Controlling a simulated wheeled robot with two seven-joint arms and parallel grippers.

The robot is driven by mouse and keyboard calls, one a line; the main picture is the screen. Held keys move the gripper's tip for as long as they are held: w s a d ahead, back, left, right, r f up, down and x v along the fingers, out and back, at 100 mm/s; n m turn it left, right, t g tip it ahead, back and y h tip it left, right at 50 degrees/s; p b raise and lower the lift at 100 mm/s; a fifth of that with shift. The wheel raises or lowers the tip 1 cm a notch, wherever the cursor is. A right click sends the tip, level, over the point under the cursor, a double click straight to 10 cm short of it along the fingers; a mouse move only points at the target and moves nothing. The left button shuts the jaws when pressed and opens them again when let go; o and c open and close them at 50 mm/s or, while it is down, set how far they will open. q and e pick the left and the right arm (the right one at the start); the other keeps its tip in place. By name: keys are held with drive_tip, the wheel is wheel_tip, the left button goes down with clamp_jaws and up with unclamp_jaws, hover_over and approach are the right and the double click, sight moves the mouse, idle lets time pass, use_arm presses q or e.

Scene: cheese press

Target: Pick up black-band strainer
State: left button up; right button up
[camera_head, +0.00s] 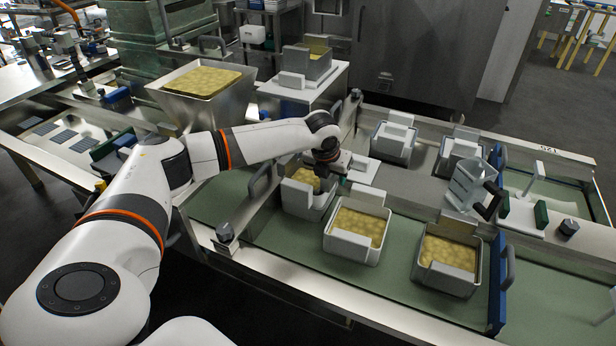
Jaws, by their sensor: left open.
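My left arm reaches in from the left, and its gripper (343,166) is over the middle of the press line, above and behind a mould with yellow curd (308,178). The gripper is open; its fingertips are small and hard to make out against a white plate (362,171) beside it. A pale open-sided holder with a dark loop handle (490,201) stands to the right, well apart from my gripper. I cannot tell for certain whether this is the black-band strainer. No black band shows clearly elsewhere. My right gripper is not in view.
Two curd-filled moulds (357,231) (447,263) stand on the green belt in front. White moulds (393,143) stand behind. A steel hopper of curd (201,80) is at the left. A blue gate (497,283) borders the right. The far right belt (560,275) has free room.

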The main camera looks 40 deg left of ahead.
use_arm(q)
drive_tip(key=shift+r, duration=0.1)
clamp_jaws()
